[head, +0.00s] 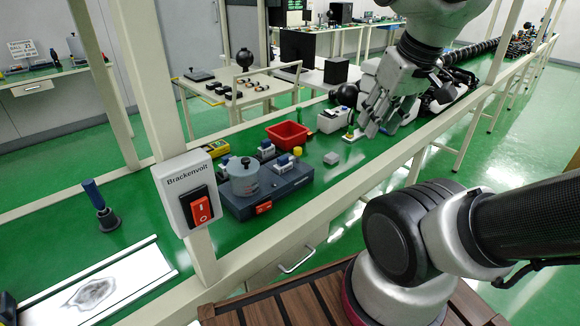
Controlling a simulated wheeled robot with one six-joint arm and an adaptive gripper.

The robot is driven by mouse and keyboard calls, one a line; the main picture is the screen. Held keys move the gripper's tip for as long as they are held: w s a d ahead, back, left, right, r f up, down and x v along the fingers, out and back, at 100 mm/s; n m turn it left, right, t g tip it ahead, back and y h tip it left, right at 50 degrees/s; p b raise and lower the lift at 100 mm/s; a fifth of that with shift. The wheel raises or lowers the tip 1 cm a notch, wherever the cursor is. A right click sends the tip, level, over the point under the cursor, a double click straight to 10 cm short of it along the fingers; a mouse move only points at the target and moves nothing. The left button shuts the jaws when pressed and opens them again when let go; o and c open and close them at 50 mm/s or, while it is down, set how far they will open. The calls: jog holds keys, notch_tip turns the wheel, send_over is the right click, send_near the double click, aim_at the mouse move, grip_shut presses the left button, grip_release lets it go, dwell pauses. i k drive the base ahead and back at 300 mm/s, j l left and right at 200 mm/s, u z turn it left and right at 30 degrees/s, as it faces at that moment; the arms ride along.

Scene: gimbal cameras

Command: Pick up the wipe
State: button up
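I cannot make out the wipe for certain. A small pale grey piece (332,158) lies flat on the green bench top, right of the grey apparatus; it may be the wipe, but it is too small to tell. My silver gripper (376,128) hangs over the bench, up and right of that piece and apart from it. Its fingers point down and left. Whether they are open or shut on anything is unclear from this angle.
A red tray (288,135), a white box (333,120) and a grey apparatus with a cylinder (268,186) stand on the bench. A red-switch box (190,195) is on the front post.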

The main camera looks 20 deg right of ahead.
aim_at(331, 158)
jog(key=i+z, duration=0.1)
jog(key=z, duration=0.55)
jog(key=u, duration=1.65)
jog(key=z, duration=1.65)
jog(key=i+l+u, duration=0.15)
jog(key=l+u, duration=0.5)
jog(key=i+l+u, duration=0.1)
jog(key=l+u, duration=0.2)
jog(key=l, duration=0.2)
